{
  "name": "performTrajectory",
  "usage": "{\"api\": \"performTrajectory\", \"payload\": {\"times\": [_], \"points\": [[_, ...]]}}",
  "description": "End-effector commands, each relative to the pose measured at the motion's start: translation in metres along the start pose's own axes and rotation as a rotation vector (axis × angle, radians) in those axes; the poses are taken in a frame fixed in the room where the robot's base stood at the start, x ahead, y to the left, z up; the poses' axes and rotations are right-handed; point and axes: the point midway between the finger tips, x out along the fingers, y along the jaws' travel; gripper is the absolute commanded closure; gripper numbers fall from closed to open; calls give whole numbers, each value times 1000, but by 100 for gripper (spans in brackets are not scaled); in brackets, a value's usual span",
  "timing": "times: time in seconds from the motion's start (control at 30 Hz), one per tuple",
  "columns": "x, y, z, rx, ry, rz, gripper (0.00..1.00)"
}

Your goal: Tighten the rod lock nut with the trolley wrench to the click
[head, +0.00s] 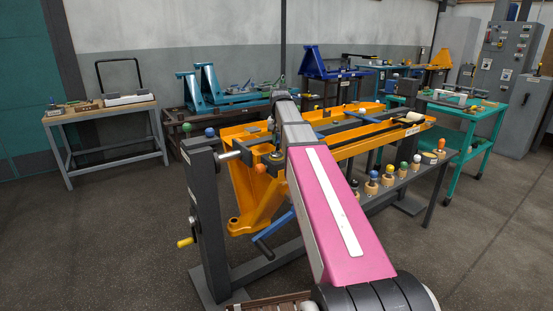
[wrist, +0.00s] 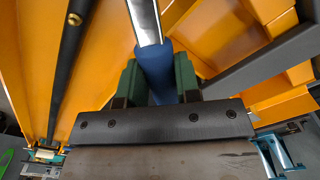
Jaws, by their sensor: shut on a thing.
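In the wrist view my gripper (wrist: 158,84) is shut on a blue handle (wrist: 155,62) between its green finger pads. A bright metal shaft (wrist: 146,20) runs from the handle out of the top of the view; I take this as the wrench, but its far end is hidden. A dark rod (wrist: 66,65) with a brass-coloured fitting (wrist: 74,19) lies to the left, over the orange fork frame (wrist: 110,55). I cannot tell which part is the lock nut. In the head view the orange frame (head: 258,195) is partly hidden behind my arm, which also hides my gripper.
A dark bar (wrist: 262,62) crosses right of the handle in the wrist view. In the head view, a grey stand (head: 208,215) holds the frame's left end. A shelf with several coloured-knobbed pieces lies right. A teal trolley (head: 474,143) stands beyond. A small bench (head: 90,117) stands left.

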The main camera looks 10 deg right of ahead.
Motion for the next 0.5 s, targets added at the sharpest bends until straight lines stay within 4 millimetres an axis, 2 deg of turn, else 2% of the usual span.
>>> {"api": "performTrajectory", "payload": {"times": [0.5], "points": [[0,9,2,80,-2,1,100]]}}
